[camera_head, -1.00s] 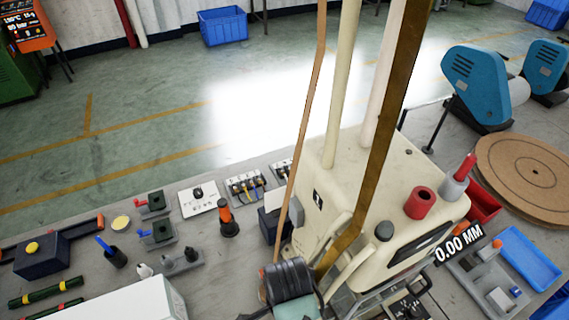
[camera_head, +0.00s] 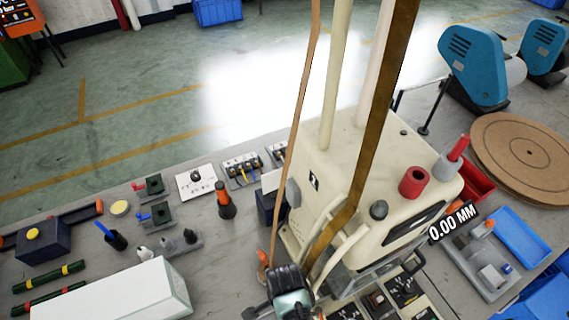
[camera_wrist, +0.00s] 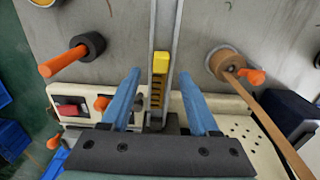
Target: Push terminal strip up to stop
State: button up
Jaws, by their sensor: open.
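In the wrist view, a narrow strip with yellow and dark rungs (camera_wrist: 156,95) stands in a grey upright channel; it looks like the terminal strip. A yellow block (camera_wrist: 160,62) sits at its upper end in the picture. My gripper (camera_wrist: 159,75) is open, with one blue finger on each side of the channel and nothing between them that they visibly grip. I cannot tell whether the fingers touch the channel. In the head view, my dark wrist (camera_head: 290,285) is at the front left of the cream machine (camera_head: 345,180), and the fingertips are hidden.
A brown tape (camera_wrist: 265,115) runs off a roll right of my gripper. Orange-handled knobs (camera_wrist: 65,60) stand left of it. A perforated cream plate (camera_wrist: 235,130) lies at right. A white box (camera_head: 135,295) and several small tools are on the bench left of the machine.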

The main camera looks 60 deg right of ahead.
jog(key=shift+f, duration=1)
jog(key=shift+c, duration=0.3)
grip_shut()
